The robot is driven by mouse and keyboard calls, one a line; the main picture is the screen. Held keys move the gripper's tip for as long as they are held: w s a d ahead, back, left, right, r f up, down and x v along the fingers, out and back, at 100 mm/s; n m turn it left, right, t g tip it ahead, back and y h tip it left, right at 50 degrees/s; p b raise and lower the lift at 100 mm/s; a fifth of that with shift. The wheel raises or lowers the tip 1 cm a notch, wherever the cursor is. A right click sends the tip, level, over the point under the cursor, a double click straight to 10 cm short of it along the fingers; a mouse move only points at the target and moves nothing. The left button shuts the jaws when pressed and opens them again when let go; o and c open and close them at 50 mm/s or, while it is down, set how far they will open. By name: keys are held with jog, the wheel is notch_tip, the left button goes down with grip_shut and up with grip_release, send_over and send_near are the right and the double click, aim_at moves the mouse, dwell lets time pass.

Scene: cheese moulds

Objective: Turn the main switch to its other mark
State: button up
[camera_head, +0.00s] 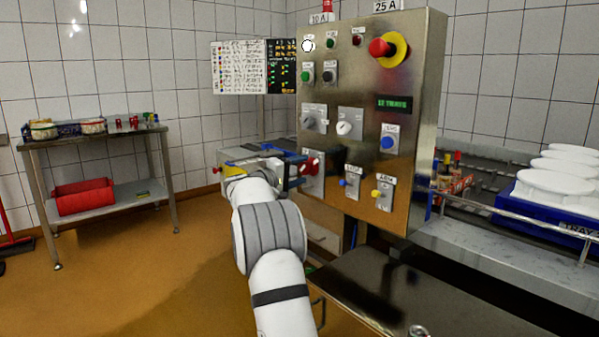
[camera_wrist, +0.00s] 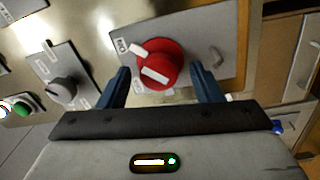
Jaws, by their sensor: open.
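The main switch is a round red knob with a white bar across it (camera_wrist: 172,58), on a grey plate (camera_wrist: 215,38) in the wrist view. A small white tab sticks out at the knob's upper left. In the head view the red knob (camera_head: 312,165) shows at the panel's lower left, partly hidden by my gripper. My gripper (camera_head: 300,166) is at the panel front. In the wrist view its two blue fingers (camera_wrist: 160,70) are open, one on each side of the knob, with gaps showing. I cannot tell how far the fingertips reach along it.
The steel panel (camera_head: 350,200) carries other controls close by: a grey selector (camera_wrist: 64,90), a green button (camera_wrist: 22,106) and a red emergency stop (camera_head: 381,48). A dark table (camera_head: 400,285) stands below right.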

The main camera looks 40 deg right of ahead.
jog(key=a+p, duration=0.1)
jog(key=a, duration=0.6)
jog(key=shift+s+a+f, duration=0.2)
jog(key=shift+s, duration=0.05)
jog(key=shift+r, duration=0.1)
jog(key=s+a+r+y+p, duration=0.4)
jog(key=s+a+y+p, duration=0.2)
jog(key=s+a+p, duration=0.4)
jog(key=s+a+r+t+y+p, duration=0.1)
jog(key=s+a+r+y+p, duration=0.3)
jog(key=s+a+p, duration=0.6)
jog(key=s+a+r+n+y+p, duration=0.1)
jog(key=s+a+r+y+p, duration=0.3)
jog(key=s+a+y+p, duration=0.4)
jog(key=s+a+p, duration=0.2)
jog(key=s+a, duration=0.3)
jog(key=s, duration=0.4)
jog(key=shift+s+r+p, duration=0.2)
jog(key=shift+s+p, duration=0.05)
jog(key=shift+p, duration=0.1)
